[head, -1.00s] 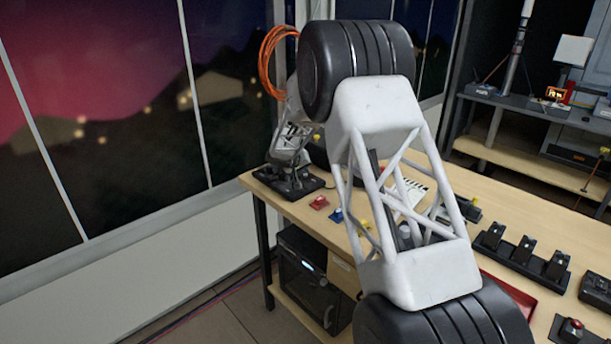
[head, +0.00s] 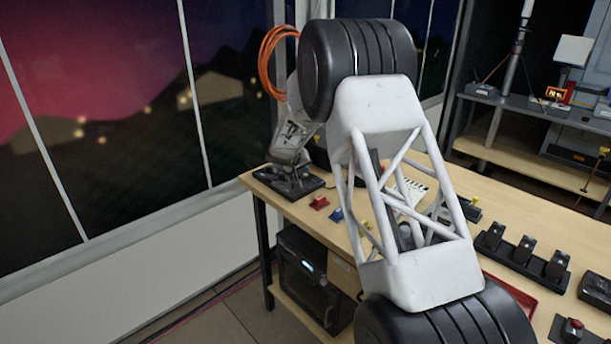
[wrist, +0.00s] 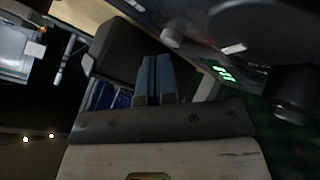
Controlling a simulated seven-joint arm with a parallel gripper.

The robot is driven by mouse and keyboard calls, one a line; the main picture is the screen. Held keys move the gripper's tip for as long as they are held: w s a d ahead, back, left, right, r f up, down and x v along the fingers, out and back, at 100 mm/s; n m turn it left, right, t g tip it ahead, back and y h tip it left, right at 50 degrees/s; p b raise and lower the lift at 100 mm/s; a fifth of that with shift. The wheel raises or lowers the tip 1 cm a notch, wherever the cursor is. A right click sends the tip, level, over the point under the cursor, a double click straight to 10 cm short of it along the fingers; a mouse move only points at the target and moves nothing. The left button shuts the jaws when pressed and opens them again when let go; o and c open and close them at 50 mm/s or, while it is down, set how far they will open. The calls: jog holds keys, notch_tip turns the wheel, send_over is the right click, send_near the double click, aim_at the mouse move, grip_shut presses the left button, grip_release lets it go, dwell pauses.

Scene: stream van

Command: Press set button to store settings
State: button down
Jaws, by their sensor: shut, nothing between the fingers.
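My gripper shows in the wrist view (wrist: 156,70) with its two blue-grey fingers together and nothing between them. In the head view, my gripper (head: 290,168) is at the far left end of the table, just above or touching a flat black device (head: 298,190); I cannot tell which. In the wrist view, a dark unit with a lit green display (wrist: 222,73) lies to the right of the fingertips. I cannot make out a button marked set in either view.
The wooden table (head: 480,196) holds small red (head: 319,202) and blue (head: 337,215) items, a black rack of several units (head: 522,255) and a red tray (head: 512,293). An orange cable coil (head: 272,62) hangs behind. My arm hides the table's middle.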

aim_at(304, 174)
jog(key=shift+r, duration=0.4)
jog(key=shift+r, duration=0.1)
jog(key=shift+r, duration=2.4)
